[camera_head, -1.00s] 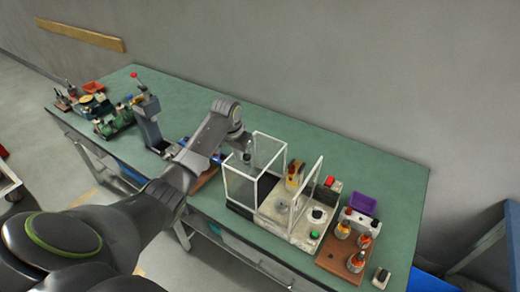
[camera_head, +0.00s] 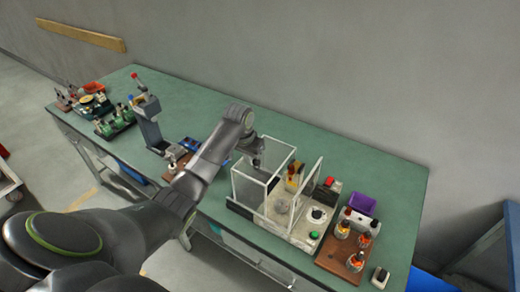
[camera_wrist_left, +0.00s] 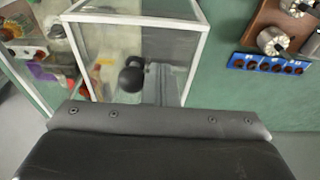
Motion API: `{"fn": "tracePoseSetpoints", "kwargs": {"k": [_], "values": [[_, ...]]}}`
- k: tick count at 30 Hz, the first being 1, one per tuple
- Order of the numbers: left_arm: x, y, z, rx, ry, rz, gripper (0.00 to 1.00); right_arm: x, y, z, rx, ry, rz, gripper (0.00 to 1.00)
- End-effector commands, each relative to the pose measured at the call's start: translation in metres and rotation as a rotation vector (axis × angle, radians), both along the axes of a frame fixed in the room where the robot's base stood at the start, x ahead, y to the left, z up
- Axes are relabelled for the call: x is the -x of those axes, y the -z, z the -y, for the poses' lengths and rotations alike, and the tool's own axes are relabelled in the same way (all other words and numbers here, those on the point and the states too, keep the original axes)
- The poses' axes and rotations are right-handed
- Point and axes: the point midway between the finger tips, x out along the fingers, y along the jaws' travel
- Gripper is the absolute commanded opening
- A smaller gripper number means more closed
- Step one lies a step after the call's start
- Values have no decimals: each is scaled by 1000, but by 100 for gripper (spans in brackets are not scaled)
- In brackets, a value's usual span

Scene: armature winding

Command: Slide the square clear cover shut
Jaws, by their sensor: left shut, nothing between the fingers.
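The square clear cover (camera_head: 233,187) is a white-framed, see-through box on the winding machine (camera_head: 310,229), and it also shows in the wrist view (camera_wrist_left: 190,65). An upright clear panel with a white frame (camera_head: 319,172) stands on the machine to its right, with a gap between them. My left gripper (camera_head: 257,163) is shut and empty at the cover's left and back side; whether it touches the frame I cannot tell. In the wrist view a dark grey gripper body fills the bottom and its fingertips are hidden. My right gripper is in neither view.
On the green table (camera_head: 390,182), a purple tray (camera_head: 361,203) and a brown board with bottles (camera_head: 343,254) stand right of the machine. A grey lever press (camera_head: 149,120) and blue holder (camera_head: 188,143) stand left. The table's back strip is clear.

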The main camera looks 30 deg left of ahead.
Motion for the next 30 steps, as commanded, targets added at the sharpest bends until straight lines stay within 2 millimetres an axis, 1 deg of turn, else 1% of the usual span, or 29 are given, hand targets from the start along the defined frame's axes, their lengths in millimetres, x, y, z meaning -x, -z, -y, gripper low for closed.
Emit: {"fn": "tracePoseSetpoints", "kwargs": {"k": [1,30], "values": [[0,0,5,2,1,1,0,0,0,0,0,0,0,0],[6,0,83,2,0,1,0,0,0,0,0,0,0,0]]}}
